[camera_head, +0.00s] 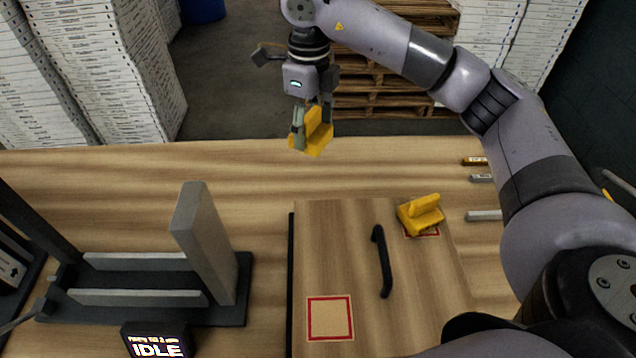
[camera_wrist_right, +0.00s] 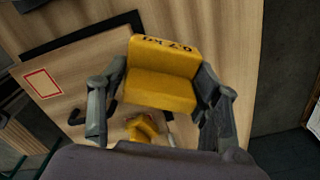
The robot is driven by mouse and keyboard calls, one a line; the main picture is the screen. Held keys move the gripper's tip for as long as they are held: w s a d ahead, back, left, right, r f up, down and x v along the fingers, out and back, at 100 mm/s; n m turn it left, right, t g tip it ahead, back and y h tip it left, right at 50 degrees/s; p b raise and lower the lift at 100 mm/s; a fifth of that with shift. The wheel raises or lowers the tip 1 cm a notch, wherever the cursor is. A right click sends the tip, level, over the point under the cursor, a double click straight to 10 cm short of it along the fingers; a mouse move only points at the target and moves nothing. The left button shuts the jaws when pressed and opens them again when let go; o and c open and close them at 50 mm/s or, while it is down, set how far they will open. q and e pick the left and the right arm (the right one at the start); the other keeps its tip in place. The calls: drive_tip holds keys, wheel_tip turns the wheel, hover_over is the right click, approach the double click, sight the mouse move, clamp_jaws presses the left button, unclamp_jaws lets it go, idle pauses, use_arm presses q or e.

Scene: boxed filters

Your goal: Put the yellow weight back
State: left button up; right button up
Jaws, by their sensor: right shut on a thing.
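My right gripper (camera_head: 312,128) is shut on a yellow weight (camera_head: 318,134) and holds it above the far edge of the table. In the right wrist view the held yellow weight (camera_wrist_right: 162,75) sits between both fingers, with black lettering on its top edge. A second yellow weight (camera_head: 421,214) stands on a red-outlined square at the right of a wooden board (camera_head: 340,250). It also shows in the right wrist view (camera_wrist_right: 142,128), below the held one. An empty red-outlined square (camera_head: 330,318) is at the board's front left. My left gripper is not in view.
A black handle (camera_head: 382,262) stands on the board between the two squares. At left is a dark fixture with a grey upright plate (camera_head: 204,240) and an IDLE display (camera_head: 157,342). Small bars (camera_head: 484,215) lie at the right. The table's far strip is mostly clear.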

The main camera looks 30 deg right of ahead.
sight(313, 110)
drive_tip(key=m, duration=0.1)
drive_tip(key=w+m, duration=0.1)
drive_tip(key=m, duration=0.1)
drive_tip(key=d+m, duration=0.1)
drive_tip(key=m, duration=0.1)
drive_tip(key=shift+w+r, duration=0.25)
drive_tip(key=shift+r, duration=0.05)
drive_tip(key=m, duration=0.3)
drive_tip(key=w+d+m, duration=0.1)
drive_tip(key=m, duration=0.1)
drive_tip(key=shift+w+r+b, duration=0.1)
drive_tip(key=shift+r+b, duration=0.1)
drive_tip(key=shift+b, duration=0.1)
drive_tip(key=f+m, duration=0.3)
drive_tip(key=f, duration=0.1)
drive_tip(key=w+d+f+m, duration=0.1)
drive_tip(key=f+m, duration=0.3)
drive_tip(key=f, duration=0.1)
drive_tip(key=w+d+f+m+b, duration=0.1)
drive_tip(key=f+m, duration=0.3)
drive_tip(key=f, duration=0.1)
drive_tip(key=shift+d+f, duration=0.1)
drive_tip(key=shift+f+p, duration=0.35)
drive_tip(key=shift+f, duration=2.05)
drive_tip(key=shift+w+f, duration=0.1)
drive_tip(key=shift+f, duration=0.05)
drive_tip(key=shift+f, duration=0.1)
drive_tip(key=o, duration=1.9)
drive_tip(key=shift+c, duration=0.2)
